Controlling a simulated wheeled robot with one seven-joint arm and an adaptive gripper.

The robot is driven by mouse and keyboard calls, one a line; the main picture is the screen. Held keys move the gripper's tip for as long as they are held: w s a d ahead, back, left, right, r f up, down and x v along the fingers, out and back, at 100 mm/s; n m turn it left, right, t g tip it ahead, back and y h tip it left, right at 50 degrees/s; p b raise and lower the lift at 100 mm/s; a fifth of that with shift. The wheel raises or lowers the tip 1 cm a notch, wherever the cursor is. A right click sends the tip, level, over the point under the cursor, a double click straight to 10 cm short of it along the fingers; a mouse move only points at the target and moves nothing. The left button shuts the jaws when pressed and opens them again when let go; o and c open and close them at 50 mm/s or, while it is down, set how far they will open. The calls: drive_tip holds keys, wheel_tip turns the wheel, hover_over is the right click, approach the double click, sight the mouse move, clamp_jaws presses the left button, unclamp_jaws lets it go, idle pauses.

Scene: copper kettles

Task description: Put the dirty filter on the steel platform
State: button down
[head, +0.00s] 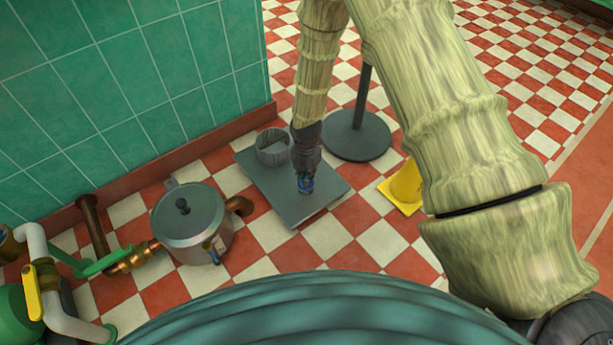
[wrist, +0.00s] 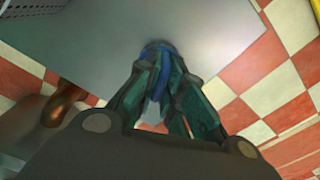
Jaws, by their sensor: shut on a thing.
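The steel platform (head: 262,182) is a flat grey plate on the checkered floor. It also fills the upper part of the wrist view (wrist: 90,60). My gripper (head: 305,186) points down over the platform's middle, with its dark teal fingers (wrist: 160,75) shut on a small blue thing, apparently the dirty filter (wrist: 156,47). The fingers hide most of it, and I cannot tell whether it touches the plate. A grey, open-topped cylinder (head: 272,147) stands at the platform's back, behind my gripper.
A steel kettle (head: 190,225) with copper pipes stands left of the platform. A yellow wet-floor sign (head: 404,186) is to the right, and a round dark stand base (head: 356,136) is behind. A green tiled wall (head: 130,80) bounds the left. The platform's front part is clear.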

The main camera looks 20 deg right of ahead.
drive_tip(key=shift+f, duration=0.15)
drive_tip(key=c, duration=1.5)
unclamp_jaws()
drive_tip(key=shift+c, duration=0.2)
wheel_tip(320, 180, up, 12)
drive_tip(key=p, duration=0.7)
drive_tip(key=s+f+m+y, duration=0.1)
drive_tip(key=s+f+m, duration=0.5)
drive_tip(key=s, duration=0.4)
drive_tip(key=s+f+m, duration=0.4)
drive_tip(key=s+m, duration=0.4)
drive_tip(key=s, duration=0.1)
drive_tip(key=s+d+m, duration=0.1)
drive_tip(key=s+m, duration=0.5)
drive_tip(key=s, duration=0.2)
drive_tip(key=s+d+m+h, duration=0.1)
drive_tip(key=s+d+m, duration=0.1)
drive_tip(key=s+m, duration=0.5)
drive_tip(key=shift+s+d+f, duration=0.15)
drive_tip(key=shift+s+d, duration=0.15)
drive_tip(key=shift+s, duration=0.9)
